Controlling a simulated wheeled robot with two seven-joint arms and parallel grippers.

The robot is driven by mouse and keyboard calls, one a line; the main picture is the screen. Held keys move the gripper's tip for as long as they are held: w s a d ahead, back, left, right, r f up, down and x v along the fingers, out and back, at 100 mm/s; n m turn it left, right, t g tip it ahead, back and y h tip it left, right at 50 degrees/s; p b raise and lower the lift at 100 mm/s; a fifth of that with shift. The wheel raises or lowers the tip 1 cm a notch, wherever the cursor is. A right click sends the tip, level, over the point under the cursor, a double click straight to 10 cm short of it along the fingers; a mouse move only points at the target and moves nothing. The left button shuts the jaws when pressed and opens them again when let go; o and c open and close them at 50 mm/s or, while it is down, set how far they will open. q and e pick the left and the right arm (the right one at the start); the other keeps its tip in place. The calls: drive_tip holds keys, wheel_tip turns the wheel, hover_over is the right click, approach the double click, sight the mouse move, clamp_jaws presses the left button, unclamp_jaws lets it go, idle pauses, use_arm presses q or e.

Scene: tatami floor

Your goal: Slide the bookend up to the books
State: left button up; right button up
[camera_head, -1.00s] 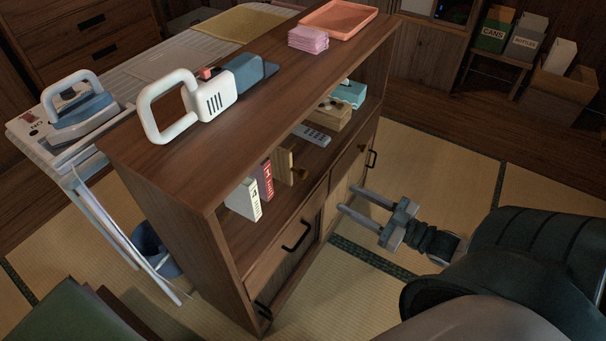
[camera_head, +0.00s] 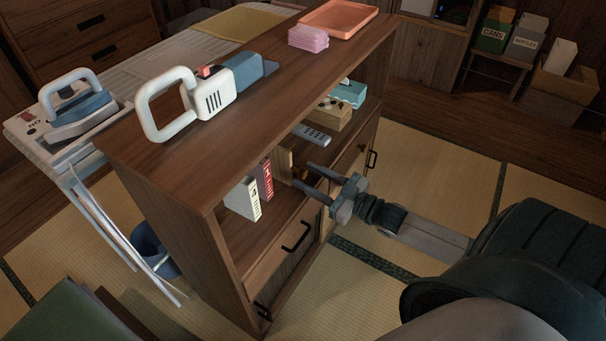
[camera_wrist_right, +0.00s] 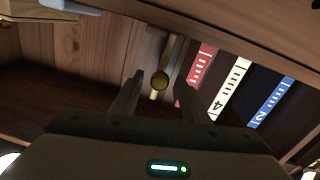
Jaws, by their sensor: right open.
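The wooden bookend (camera_head: 284,163) stands on the open shelf, to the right of the books in the head view. Its round brass-coloured knob (camera_wrist_right: 160,80) shows in the right wrist view. The books stand upright: a red one (camera_head: 265,181), a white one (camera_head: 244,198) and a blue one (camera_wrist_right: 270,101) that shows only in the wrist view. The red book is nearest the bookend. My right gripper (camera_head: 303,176) is open at the shelf front, its fingertips on either side of the knob in the wrist view; contact cannot be told. My left gripper is not in view.
A remote (camera_head: 312,134), a wooden box (camera_head: 332,113) and a teal box (camera_head: 349,92) lie farther along the shelf. The cabinet top (camera_head: 262,121) is above my gripper; drawers with handles (camera_head: 296,237) are below. Tatami floor (camera_head: 432,160) is clear on the right.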

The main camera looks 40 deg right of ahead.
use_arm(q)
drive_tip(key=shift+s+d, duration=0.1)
use_arm(e)
drive_tip(key=shift+x, duration=1.15)
clamp_jaws()
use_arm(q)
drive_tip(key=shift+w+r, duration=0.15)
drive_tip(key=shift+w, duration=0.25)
use_arm(e)
drive_tip(key=shift+a, duration=0.15)
